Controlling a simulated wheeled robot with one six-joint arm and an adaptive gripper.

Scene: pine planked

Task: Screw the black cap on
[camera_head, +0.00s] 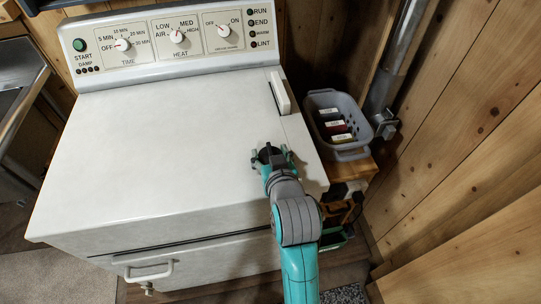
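My gripper (270,156) is over the right part of the white dryer top (150,130), near its right edge. A dark round shape (268,152) shows at the fingers, with a finger to either side. It may be the black cap, but it is too small to be sure. I cannot tell whether the fingers press on it, or whether it touches the dryer top. The fingertips are partly hidden. I cannot make out a threaded neck or opening for a cap.
The dryer's control panel (170,38) with knobs stands at the back. A grey basket (340,150) with several small packets sits on a wooden stand to the right. A metal pipe (398,50) runs up the plank wall (470,130). Most of the dryer top is clear.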

